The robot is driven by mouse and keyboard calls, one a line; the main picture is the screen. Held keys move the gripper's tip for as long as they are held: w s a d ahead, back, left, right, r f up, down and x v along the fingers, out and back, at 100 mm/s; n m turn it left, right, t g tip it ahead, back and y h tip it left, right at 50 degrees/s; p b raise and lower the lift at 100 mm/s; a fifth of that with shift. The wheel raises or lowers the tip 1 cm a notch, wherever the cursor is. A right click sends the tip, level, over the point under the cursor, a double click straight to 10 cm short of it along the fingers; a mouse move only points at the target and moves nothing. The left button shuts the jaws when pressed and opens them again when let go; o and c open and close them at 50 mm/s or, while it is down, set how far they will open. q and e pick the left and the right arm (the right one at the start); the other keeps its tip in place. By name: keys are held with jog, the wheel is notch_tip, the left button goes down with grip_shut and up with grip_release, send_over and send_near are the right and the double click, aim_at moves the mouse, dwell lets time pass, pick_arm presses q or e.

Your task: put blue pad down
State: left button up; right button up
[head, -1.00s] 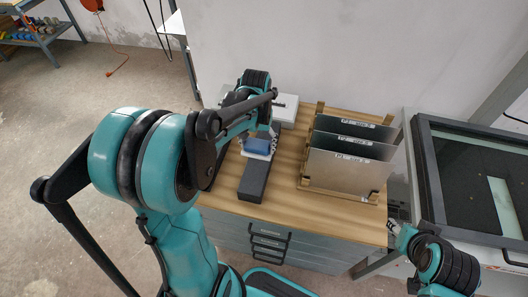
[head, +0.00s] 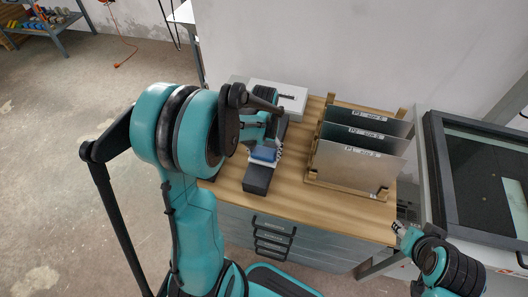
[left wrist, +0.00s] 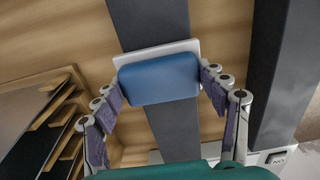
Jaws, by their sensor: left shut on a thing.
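The blue pad (head: 263,154) has a white plate along one side. My left gripper (head: 266,149) is shut on it, with fingers at both ends. In the left wrist view, the pad (left wrist: 158,78) sits between the purple-padded fingers of the gripper (left wrist: 160,82). A long dark grey block (head: 257,180) on the wooden table top lies under the pad; it also shows in the left wrist view (left wrist: 150,22). I cannot tell whether the pad touches the block. My right gripper (head: 401,231) is at the lower right, away from the pad; its fingers are too small to judge.
A wooden rack (head: 350,185) with upright metal plates (head: 355,165) stands right of the block. A white box (head: 285,97) is at the back of the table. Another dark strip (left wrist: 285,70) runs along the right of the left wrist view. Bare wood lies between block and rack.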

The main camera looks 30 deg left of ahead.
aim_at(264, 152)
pick_arm(q)
jog(key=o, duration=1.2)
jog(key=shift+f, duration=0.1)
jog(key=shift+r, duration=0.35)
notch_tip(264, 152, up, 12)
jog(key=f+p, duration=0.1)
jog(key=p, duration=0.3)
jog(key=s+d+r+m+t, duration=0.1)
jog(key=s+d+r+t, duration=0.1)
jog(key=s+d, duration=0.3)
jog(key=s+d+r+m+t, duration=0.1)
jog(key=s+d+r+t, duration=0.2)
jog(key=s+d+t, duration=0.2)
jog(key=shift+s+d+r+m, duration=0.25)
jog(key=shift+s+d+m, duration=0.05)
jog(key=shift+s, duration=0.2)
